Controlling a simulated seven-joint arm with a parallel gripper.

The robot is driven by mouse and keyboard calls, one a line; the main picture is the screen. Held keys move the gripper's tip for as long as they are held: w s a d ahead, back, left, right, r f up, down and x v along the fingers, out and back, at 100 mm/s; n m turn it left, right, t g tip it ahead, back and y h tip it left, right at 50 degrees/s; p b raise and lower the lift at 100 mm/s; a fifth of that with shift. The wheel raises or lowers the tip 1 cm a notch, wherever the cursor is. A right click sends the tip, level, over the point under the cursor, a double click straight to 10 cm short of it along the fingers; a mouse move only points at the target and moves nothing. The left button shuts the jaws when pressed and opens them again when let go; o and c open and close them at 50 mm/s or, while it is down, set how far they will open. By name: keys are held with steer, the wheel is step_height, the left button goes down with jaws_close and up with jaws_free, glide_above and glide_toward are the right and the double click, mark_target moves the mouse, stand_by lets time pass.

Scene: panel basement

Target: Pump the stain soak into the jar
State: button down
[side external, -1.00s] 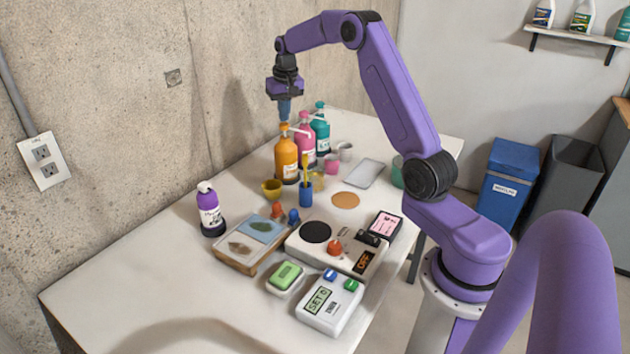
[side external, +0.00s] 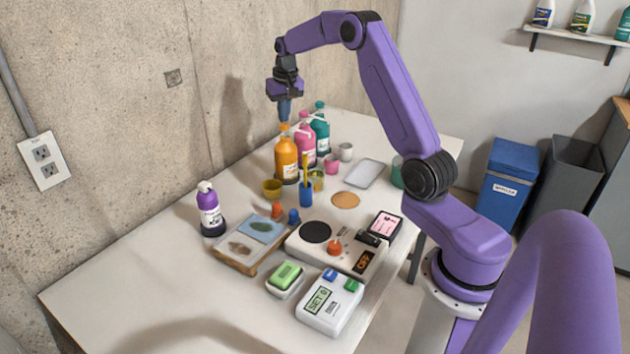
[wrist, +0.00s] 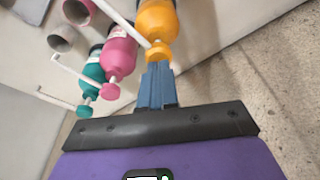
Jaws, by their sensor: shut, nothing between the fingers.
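Three pump bottles stand in a row near the wall: orange (side external: 286,160), pink (side external: 305,145) and teal (side external: 320,132). Their labels are too small to read, so I cannot tell which is the stain soak. My gripper (side external: 284,116) is shut and empty, pointing down right over the orange bottle's pump head. In the wrist view the blue fingertips (wrist: 157,72) are at the orange pump head (wrist: 158,54); I cannot tell whether they press on it. A small yellowish jar (side external: 317,182) stands in front of the orange bottle, partly hidden by a blue brush holder (side external: 306,194).
A purple bottle (side external: 210,211) is at left. A hotplate device (side external: 340,250), framed tray (side external: 232,262) and white SET box (side external: 329,306) fill the front. The table's left part is clear.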

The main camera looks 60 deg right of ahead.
steer(key=shift+f, duration=1)
steer(key=shift+r, duration=1.4)
steer(key=shift+r, duration=0.1)
step_height(320, 180, up, 6)
steer(key=shift+f, duration=0.1)
steer(key=shift+a, duration=0.1)
